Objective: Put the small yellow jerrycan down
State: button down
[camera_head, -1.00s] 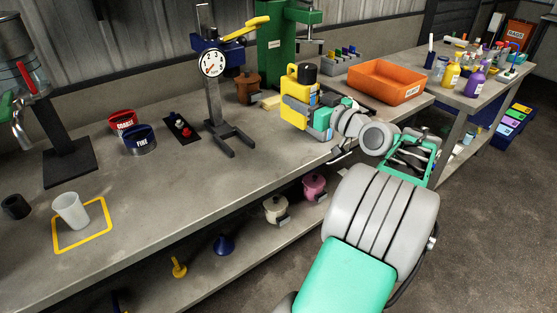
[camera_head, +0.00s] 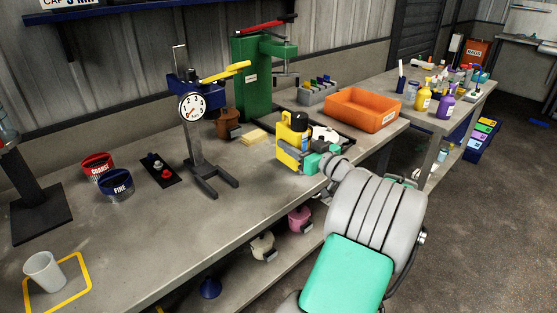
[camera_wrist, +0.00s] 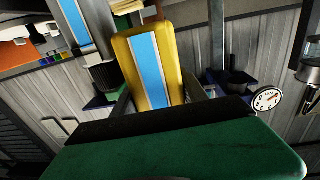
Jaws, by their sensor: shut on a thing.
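The small yellow jerrycan (camera_head: 283,154) has a black cap and is at my gripper (camera_head: 296,157), above or on the bench's right part, left of the orange bin. My gripper is shut on it. In the wrist view the jerrycan (camera_wrist: 163,65) shows its yellow side with a blue and white stripe, between the fingers. It looks roughly upright in the head view. Whether its base touches the bench top (camera_head: 240,205) I cannot tell, as my gripper covers part of it.
An orange bin (camera_head: 362,108) stands to the right. A dial stand (camera_head: 194,130) and a yellow sponge-like block (camera_head: 254,137) are to the left. A green press (camera_head: 257,80) stands behind. Bare bench lies between the stand and the jerrycan. Bottles (camera_head: 445,105) stand on the far table.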

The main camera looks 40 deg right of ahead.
aim_at(276, 152)
jog(key=w+f, duration=0.1)
jog(key=w+a+f, duration=0.1)
jog(key=f, duration=0.1)
jog(key=w+a+f, duration=0.1)
jog(key=f, duration=0.1)
jog(key=shift+w+a, duration=0.1)
jog(key=shift+w, duration=0.15)
jog(key=shift+w+a+f, duration=0.1)
jog(key=shift+w+f, duration=0.05)
jog(key=shift+f, duration=0.8)
jog(key=shift+w+a+f, duration=0.1)
jog(key=shift+f, duration=0.85)
jog(key=shift+f+b, duration=0.2)
jog(key=shift+b, duration=0.2)
jog(key=c, duration=0.6)
grip_release()
